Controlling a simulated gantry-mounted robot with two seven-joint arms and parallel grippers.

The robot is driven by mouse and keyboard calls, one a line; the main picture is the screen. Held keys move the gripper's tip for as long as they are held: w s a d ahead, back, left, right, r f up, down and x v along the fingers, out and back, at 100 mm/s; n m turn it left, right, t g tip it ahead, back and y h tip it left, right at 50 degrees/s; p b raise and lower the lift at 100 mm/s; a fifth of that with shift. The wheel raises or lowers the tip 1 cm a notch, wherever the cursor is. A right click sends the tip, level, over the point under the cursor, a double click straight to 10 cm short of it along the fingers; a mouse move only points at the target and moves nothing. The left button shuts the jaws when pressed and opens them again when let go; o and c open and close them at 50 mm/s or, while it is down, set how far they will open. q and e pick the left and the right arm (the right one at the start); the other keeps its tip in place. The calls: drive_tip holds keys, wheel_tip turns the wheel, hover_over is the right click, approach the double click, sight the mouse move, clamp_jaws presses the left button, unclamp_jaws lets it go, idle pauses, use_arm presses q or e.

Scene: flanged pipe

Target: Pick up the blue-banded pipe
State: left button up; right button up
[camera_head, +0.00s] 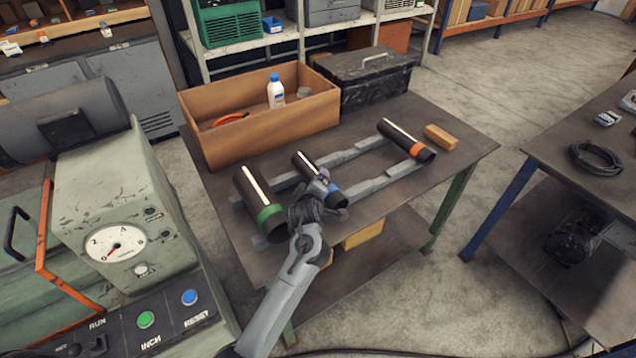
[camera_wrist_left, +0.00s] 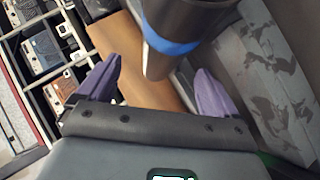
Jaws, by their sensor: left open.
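The blue-banded pipe (camera_head: 304,163) is a short dark tube lying on the grey rails of the table, between two other pipes. Its blue band is at the near end, partly hidden by my left gripper (camera_head: 328,182) in the head view. In the left wrist view the banded end of the pipe (camera_wrist_left: 172,48) shows ahead of the gap between the purple fingers of my left gripper (camera_wrist_left: 158,72). The fingers are apart, one to each side of it; I see no contact. My right gripper is in neither view.
A green-banded pipe (camera_head: 258,202) lies close on the left and an orange-banded pipe (camera_head: 407,141) farther right, on grey rails (camera_head: 368,183). A wooden box (camera_head: 262,137) and a black case (camera_head: 362,80) stand behind. A wooden block (camera_head: 440,137) lies at right.

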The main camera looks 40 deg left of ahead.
use_arm(q)
drive_tip(key=shift+b+x, duration=0.75)
drive_tip(key=shift+x, duration=2.4)
drive_tip(key=shift+s+f, duration=0.15)
drive_tip(key=shift+c, duration=0.3)
drive_tip(key=c, duration=1.5)
drive_tip(key=shift+c, duration=0.6)
